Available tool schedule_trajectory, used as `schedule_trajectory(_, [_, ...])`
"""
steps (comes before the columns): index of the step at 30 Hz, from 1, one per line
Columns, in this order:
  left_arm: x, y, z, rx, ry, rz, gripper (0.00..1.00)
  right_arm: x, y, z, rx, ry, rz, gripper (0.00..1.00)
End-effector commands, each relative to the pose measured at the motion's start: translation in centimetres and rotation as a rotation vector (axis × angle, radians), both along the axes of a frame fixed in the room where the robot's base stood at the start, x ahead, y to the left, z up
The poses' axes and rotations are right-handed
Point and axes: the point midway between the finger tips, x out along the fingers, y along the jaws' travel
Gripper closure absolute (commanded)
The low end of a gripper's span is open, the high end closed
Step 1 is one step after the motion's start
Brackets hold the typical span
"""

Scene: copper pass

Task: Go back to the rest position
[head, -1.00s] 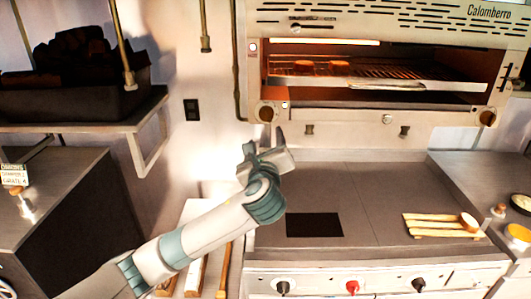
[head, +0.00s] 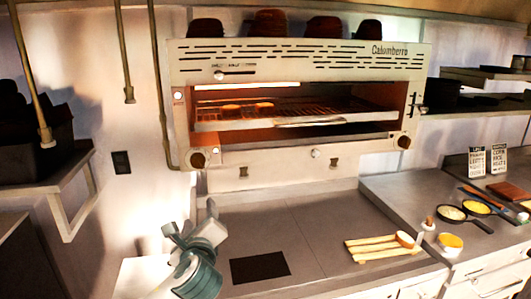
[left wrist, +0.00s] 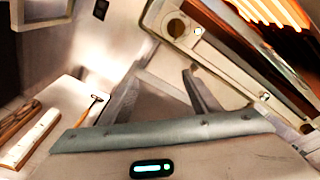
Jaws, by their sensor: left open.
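My left gripper (head: 190,222) is at the lower left of the head view, over the left edge of the flat griddle (head: 310,215). It is open, and I see nothing between its fingers. In the left wrist view its two fingers (left wrist: 160,95) stand apart, with the grill oven's front behind them. My right gripper is not in either view.
The lit grill oven (head: 300,158) holds several round orange pieces on its rack. A slatted wooden rest (head: 375,250) with a round piece lies on the griddle's right. A dark square (head: 260,267) lies on the griddle. Pans (head: 452,213) stand on the right counter.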

Motion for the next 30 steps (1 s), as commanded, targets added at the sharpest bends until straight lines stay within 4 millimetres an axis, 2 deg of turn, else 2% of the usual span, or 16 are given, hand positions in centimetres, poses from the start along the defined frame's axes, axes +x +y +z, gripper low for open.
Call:
schedule_trajectory(1, [-0.9, -0.2, -2.2, -0.069, 0.031, 0.001, 0.44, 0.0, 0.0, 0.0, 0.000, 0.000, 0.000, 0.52])
schedule_trajectory(8, [-6.0, -0.3, -11.8, -0.471, 0.163, 0.071, 0.44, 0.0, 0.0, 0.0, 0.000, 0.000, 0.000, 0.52])
schedule_trajectory(15, [-13.4, -0.2, -20.9, -0.884, 0.292, 0.244, 0.44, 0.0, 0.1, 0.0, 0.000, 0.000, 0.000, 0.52])
schedule_trajectory(20, [-19.2, 0.2, -25.9, -1.136, 0.359, 0.411, 0.44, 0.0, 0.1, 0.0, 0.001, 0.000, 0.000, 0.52])
schedule_trajectory(24, [-24.7, 0.6, -29.7, -1.338, 0.398, 0.589, 0.44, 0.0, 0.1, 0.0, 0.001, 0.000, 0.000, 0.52])
schedule_trajectory(30, [-32.5, 1.3, -33.5, -1.569, 0.415, 0.868, 0.44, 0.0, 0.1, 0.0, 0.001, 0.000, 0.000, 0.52])
